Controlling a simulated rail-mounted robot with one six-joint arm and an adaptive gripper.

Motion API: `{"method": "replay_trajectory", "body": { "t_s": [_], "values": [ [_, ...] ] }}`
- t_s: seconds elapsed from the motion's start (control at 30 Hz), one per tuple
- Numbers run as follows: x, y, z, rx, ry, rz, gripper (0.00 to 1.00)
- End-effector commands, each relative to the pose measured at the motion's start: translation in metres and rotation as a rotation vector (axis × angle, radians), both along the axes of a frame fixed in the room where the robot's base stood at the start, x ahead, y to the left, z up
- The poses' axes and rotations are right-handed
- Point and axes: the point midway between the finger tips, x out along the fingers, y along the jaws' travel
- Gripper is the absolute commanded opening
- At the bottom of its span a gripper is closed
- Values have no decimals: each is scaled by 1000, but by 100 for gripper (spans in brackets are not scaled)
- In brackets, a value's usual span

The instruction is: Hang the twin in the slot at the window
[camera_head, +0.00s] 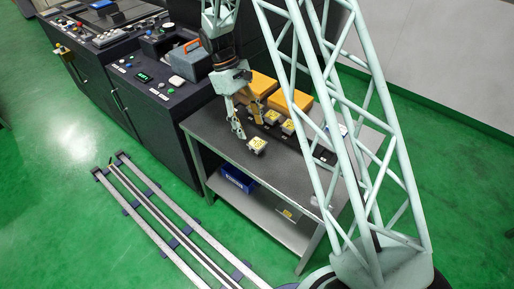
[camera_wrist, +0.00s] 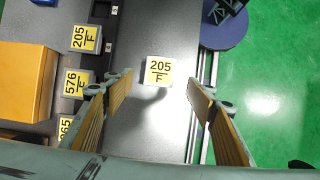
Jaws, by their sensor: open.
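A pale square block (camera_wrist: 158,71) with a yellow "205 F" label lies alone on the grey table; in the head view the block (camera_head: 257,146) is near the table's front edge. A second block labelled "205 F" (camera_wrist: 86,39) stands in a row with a "576 F" block (camera_wrist: 75,82) and a partly hidden one (camera_wrist: 66,128). My gripper (camera_wrist: 160,82) is open and empty, pointing down with its fingers to either side of the lone block in the wrist view. In the head view my gripper (camera_head: 248,126) is above the table. I cannot identify the window slot.
A dark strip with small white number labels (camera_wrist: 113,12) runs beside the block row. Orange-yellow boxes (camera_head: 262,84) stand behind it. A dark machine cabinet (camera_head: 165,95) adjoins the table's left. A blue bin (camera_head: 238,178) is on the lower shelf. Floor rails (camera_head: 165,215) run in front.

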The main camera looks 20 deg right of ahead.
Motion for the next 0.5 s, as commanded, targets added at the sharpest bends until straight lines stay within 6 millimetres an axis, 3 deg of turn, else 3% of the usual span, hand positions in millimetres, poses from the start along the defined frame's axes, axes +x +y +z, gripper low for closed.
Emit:
{"method": "replay_trajectory", "body": {
  "t_s": [0.2, 0.5],
  "values": [
    [-6, -3, -16, 1, 1, 0, 51],
    [-7, -4, -18, 0, 0, 0, 51]
  ]
}}
